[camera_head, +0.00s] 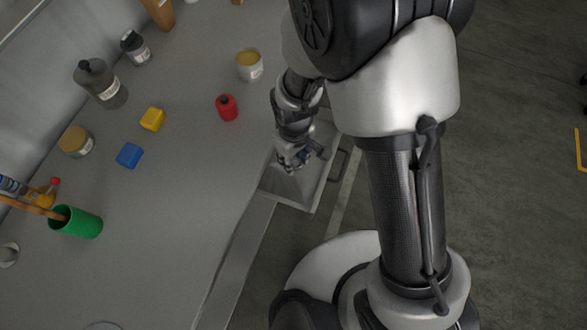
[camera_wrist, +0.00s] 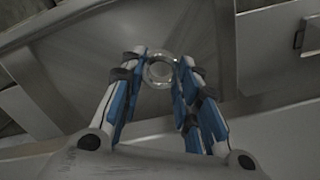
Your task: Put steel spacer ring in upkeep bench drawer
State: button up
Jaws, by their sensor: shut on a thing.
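The steel spacer ring (camera_wrist: 159,71) is a small shiny metal ring, seen in the wrist view between the tips of my gripper's two blue-padded fingers. My gripper (camera_wrist: 160,75) is shut on it. In the head view my gripper (camera_head: 291,160) is over the open upkeep bench drawer (camera_head: 309,196), which is pulled out from the bench's front edge. The ring is hidden there by my gripper and arm. The drawer's grey inside (camera_wrist: 195,30) lies under the ring in the wrist view. I cannot tell how high the ring is above the drawer floor.
A closed drawer front (camera_wrist: 285,45) is beside the open one.

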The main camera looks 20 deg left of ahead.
jog(key=shift+f+b, duration=0.95)
jog(key=shift+f, duration=2.55)
jog(key=shift+f, duration=0.15)
jog(key=o, duration=1)
jog(key=shift+c, duration=0.2)
notch_tip(320, 180, up, 12)
jog(key=p, duration=0.4)
jog(key=shift+r, duration=0.2)
